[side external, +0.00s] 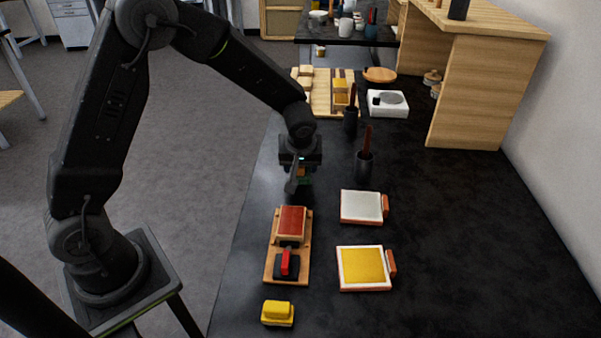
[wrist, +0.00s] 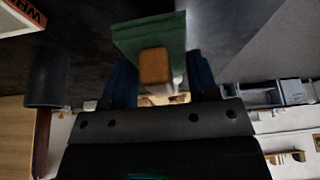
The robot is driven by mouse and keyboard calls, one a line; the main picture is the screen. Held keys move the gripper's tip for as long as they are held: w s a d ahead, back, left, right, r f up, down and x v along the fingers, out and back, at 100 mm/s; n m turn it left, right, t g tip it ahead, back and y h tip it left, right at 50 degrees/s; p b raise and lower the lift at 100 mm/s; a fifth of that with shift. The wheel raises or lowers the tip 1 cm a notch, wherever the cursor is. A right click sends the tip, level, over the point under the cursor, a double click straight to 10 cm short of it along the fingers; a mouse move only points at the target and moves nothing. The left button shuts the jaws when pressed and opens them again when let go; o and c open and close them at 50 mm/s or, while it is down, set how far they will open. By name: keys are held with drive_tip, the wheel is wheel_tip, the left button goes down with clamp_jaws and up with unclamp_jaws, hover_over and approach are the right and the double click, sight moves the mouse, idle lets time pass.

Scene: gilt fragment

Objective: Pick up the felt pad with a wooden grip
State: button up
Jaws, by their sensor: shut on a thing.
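The felt pad is a green slab (wrist: 150,28) with a brown wooden grip (wrist: 155,66), seen close up in the wrist view. My gripper (wrist: 160,78) is shut on it, with one finger on each side of the wooden grip. In the side external view my gripper (side external: 299,184) points down over the dark table, beyond the wooden board. Only a small green bit of the pad (side external: 306,174) shows there, mostly hidden by the gripper. I cannot tell whether the pad touches the table.
A wooden board (side external: 272,262) with a red block (side external: 291,221) lies in front. A yellow block (side external: 278,313) is nearer. Two framed pads, white (side external: 361,206) and yellow (side external: 364,268), and a dark cup (side external: 364,167) stand to the right. The table's right side is clear.

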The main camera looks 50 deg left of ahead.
drive_tip(key=s+a+r, duration=0.6)
drive_tip(key=a+r, duration=0.1)
drive_tip(key=a, duration=0.3)
drive_tip(key=shift+r, duration=0.3)
